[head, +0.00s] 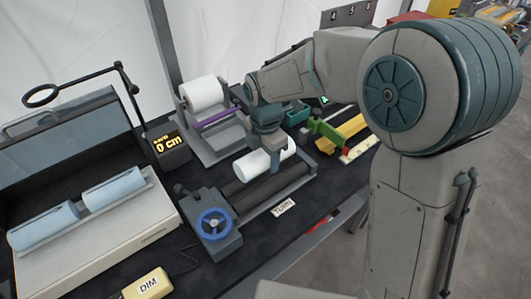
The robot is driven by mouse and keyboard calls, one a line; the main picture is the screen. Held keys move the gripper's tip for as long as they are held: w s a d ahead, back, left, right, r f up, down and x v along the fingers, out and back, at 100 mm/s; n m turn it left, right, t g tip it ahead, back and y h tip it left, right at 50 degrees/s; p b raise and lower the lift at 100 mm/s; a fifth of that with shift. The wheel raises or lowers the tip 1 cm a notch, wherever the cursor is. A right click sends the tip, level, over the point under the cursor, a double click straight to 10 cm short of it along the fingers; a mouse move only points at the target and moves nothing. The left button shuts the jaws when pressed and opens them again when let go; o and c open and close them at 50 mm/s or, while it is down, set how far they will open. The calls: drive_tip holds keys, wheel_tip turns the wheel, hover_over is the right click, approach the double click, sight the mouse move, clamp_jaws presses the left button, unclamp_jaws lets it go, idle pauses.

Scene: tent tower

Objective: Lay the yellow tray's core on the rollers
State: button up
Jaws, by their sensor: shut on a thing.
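A white cylindrical core (250,166) lies lengthwise over the dark rollers (268,190) of the hand-cranked stand, close to their back side. I cannot tell whether it touches them. My gripper (276,160) points down at the core and is shut on it; its fingers hide part of the core's middle. The yellow tray (345,133) sits to the right, behind the stand, partly covered by a green and red piece; no core shows in it.
A blue handwheel (214,223) is at the stand's near left end. A "DIM" box (147,284) is in front.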

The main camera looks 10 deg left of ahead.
drive_tip(key=shift+f+b, duration=1.7)
drive_tip(key=shift+f, duration=1)
drive_tip(key=o, duration=1.3)
drive_tip(key=shift+o, duration=0.2)
wheel_tip(320, 180, up, 14)
drive_tip(key=shift+a+f, duration=0.1)
drive_tip(key=s+d+f+m+t, duration=0.1)
drive_tip(key=s+d+f+m, duration=0.1)
drive_tip(key=s+d+m, duration=0.5)
drive_tip(key=s+d+f+m+t, duration=0.1)
drive_tip(key=s+d+m, duration=0.6)
drive_tip(key=d+m, duration=1.2)
drive_tip(key=shift+f+m+t, duration=0.4)
drive_tip(key=shift+m+t, duration=0.2)
drive_tip(key=shift+m, duration=0.4)
